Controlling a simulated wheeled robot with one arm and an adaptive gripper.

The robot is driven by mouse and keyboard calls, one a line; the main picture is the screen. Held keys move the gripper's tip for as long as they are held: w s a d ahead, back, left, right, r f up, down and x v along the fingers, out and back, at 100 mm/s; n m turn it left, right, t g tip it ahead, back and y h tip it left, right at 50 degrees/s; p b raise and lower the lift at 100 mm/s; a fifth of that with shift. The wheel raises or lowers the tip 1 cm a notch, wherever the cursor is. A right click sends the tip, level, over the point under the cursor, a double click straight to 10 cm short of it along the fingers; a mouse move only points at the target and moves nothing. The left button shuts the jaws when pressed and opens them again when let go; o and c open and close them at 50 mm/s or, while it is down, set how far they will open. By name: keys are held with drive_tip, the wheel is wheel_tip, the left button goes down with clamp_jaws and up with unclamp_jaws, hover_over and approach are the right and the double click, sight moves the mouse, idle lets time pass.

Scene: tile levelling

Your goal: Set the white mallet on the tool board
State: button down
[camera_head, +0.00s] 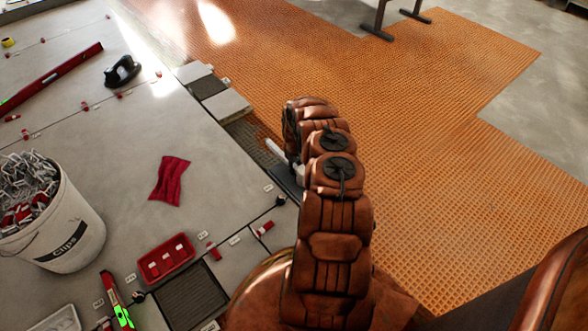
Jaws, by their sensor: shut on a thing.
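My arm covers the middle of the head view, and my gripper is almost wholly hidden behind its end. A slim white piece, which looks like part of the white mallet (275,148), sticks out left of the arm's end. It appears to be held in the shut gripper, but the grip itself is hidden. A dark ribbed panel (190,297) lies at the lower middle, left of my arm. I cannot tell whether it is the tool board.
A white clips bucket (75,240) stands at left. A red cloth (169,180), red tray (166,259) and black suction-cup-like tool (122,71) lie on the grey tiles. A red level (50,78) lies far left. Orange matting (450,130) is clear at right.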

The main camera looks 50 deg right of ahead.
drive_tip(key=c, duration=1)
unclamp_jaws()
drive_tip(key=shift+r, duration=0.15)
drive_tip(key=a+r+p, duration=0.1)
drive_tip(key=a+r, duration=0.3)
drive_tip(key=r, duration=0.6)
drive_tip(key=a+r+g+p, duration=0.1)
drive_tip(key=a+r+p, duration=0.15)
drive_tip(key=r, duration=0.75)
drive_tip(key=a+r+p, duration=0.1)
drive_tip(key=a+r, duration=0.3)
drive_tip(key=r, duration=0.6)
drive_tip(key=s+a+r, duration=0.6)
drive_tip(key=a+r, duration=0.5)
drive_tip(key=s+a+r+g, duration=0.1)
drive_tip(key=s+a+r, duration=0.8)
drive_tip(key=s+a, duration=0.25)
drive_tip(key=s+a+r, duration=0.2)
drive_tip(key=s+a, duration=0.2)
drive_tip(key=s, duration=0.5)
drive_tip(key=s+a+r+n+g, duration=0.1)
drive_tip(key=s+a+r, duration=0.1)
drive_tip(key=s+a, duration=0.3)
drive_tip(key=s, duration=0.4)
drive_tip(key=shift+a+g, duration=0.15)
drive_tip(key=shift+g, duration=0.15)
